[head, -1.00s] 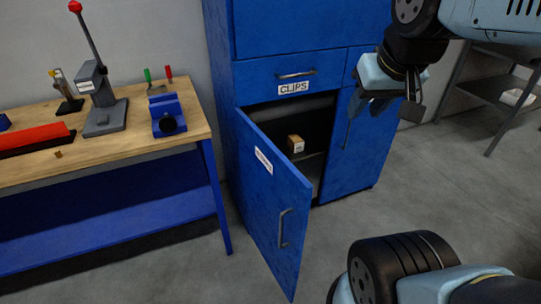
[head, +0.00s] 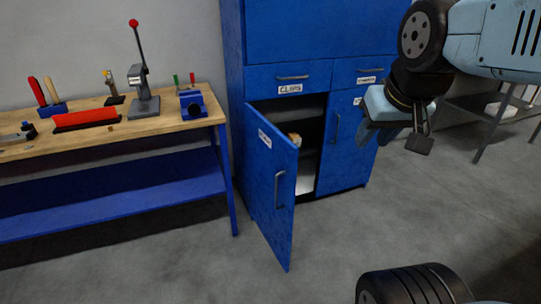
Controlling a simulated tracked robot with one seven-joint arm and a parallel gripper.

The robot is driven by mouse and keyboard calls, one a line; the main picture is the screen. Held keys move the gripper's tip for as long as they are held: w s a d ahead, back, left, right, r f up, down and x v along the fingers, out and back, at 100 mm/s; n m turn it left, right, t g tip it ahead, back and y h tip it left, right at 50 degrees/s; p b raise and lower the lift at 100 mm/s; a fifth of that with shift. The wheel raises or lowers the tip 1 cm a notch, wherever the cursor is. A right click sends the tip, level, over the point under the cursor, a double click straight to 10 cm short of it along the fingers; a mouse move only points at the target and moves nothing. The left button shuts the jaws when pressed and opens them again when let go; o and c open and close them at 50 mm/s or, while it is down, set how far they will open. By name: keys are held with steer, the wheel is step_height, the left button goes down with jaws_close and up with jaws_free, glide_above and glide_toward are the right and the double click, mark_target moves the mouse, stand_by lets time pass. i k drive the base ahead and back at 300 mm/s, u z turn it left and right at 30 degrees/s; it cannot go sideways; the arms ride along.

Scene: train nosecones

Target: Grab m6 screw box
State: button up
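A small tan box with a white label (head: 294,138) sits on a shelf inside the blue cabinet (head: 310,30). Its label is too small to read, and the open door partly hides it. The left lower cabinet door (head: 270,190) stands open toward me, with a label near its top and a grey handle. My gripper (head: 404,140) hangs to the right of the open compartment, in front of the right cabinet door. It is apart from the box. I cannot make out the gap between its fingers.
A grey shelf rack (head: 490,125) is at the right. The floor (head: 330,250) before the cabinet is clear.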

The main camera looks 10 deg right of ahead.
mark_target(295, 138)
steer(key=z, duration=0.05)
steer(key=k, duration=0.4)
steer(key=z, duration=1)
steer(key=i, duration=1.5)
steer(key=u, duration=1.65)
steer(key=i, duration=0.45)
steer(key=z, duration=0.1)
